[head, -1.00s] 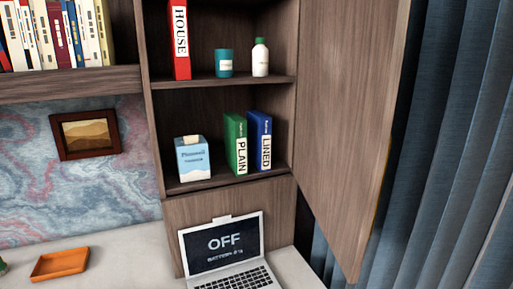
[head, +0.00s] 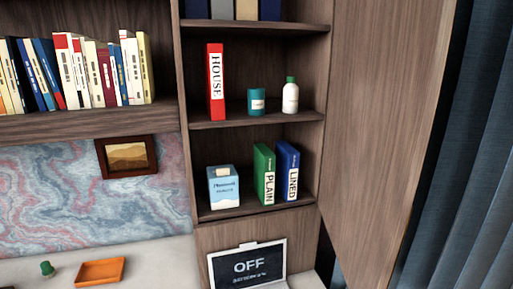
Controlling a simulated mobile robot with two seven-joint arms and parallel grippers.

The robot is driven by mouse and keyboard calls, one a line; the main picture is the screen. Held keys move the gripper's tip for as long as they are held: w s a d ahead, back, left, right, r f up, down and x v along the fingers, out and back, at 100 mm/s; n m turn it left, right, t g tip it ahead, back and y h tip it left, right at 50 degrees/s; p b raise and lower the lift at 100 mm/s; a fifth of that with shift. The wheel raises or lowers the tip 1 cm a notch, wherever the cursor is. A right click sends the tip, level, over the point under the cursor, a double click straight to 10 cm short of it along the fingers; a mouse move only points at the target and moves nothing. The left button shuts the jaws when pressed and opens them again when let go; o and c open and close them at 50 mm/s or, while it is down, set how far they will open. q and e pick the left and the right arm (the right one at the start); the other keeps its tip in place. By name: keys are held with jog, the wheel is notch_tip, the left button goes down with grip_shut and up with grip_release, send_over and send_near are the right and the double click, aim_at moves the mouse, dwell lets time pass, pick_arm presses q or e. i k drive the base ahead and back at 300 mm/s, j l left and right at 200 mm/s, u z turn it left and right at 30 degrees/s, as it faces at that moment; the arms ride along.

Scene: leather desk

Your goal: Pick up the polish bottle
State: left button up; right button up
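A white bottle with a green cap (head: 290,97), which looks like the polish bottle, stands upright on the middle shelf of the open cabinet. It is near the right end of that shelf, beside a teal cup-like container (head: 257,102). A small green object (head: 47,269) also sits on the desk at the lower left; what it is cannot be told at this size. Neither of my grippers shows in the head view.
The cabinet door (head: 385,120) hangs open on the right, by blue curtains (head: 470,190). A red HOUSE binder (head: 215,85) shares the bottle's shelf. Below are a tissue box (head: 223,187), green (head: 264,174) and blue binders (head: 288,170). A laptop (head: 247,265) and orange tray (head: 101,272) are on the desk.

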aim_at(291, 91)
jog(key=k+l+u, duration=0.2)
jog(key=k+l, duration=0.35)
jog(key=l, duration=0.4)
jog(key=k+l+u, duration=0.15)
jog(key=k+l, duration=0.5)
jog(key=l, duration=0.25)
jog(key=k+l+u, duration=0.2)
jog(key=k+l, duration=0.45)
jog(key=l, duration=0.15)
jog(key=i+j+z, duration=0.1)
jog(key=j, duration=0.25)
jog(key=i+j, duration=0.25)
jog(key=i+j+z, duration=0.15)
jog(key=j, duration=0.3)
jog(key=i+j+z, duration=0.1)
jog(key=j, duration=0.25)
jog(key=i+j+z, duration=0.1)
jog(key=i+j, duration=0.15)
jog(key=j, duration=0.15)
jog(key=i+j, duration=0.15)
jog(key=j, duration=0.25)
jog(key=i+j+z, duration=0.1)
jog(key=i+j, duration=1.4)
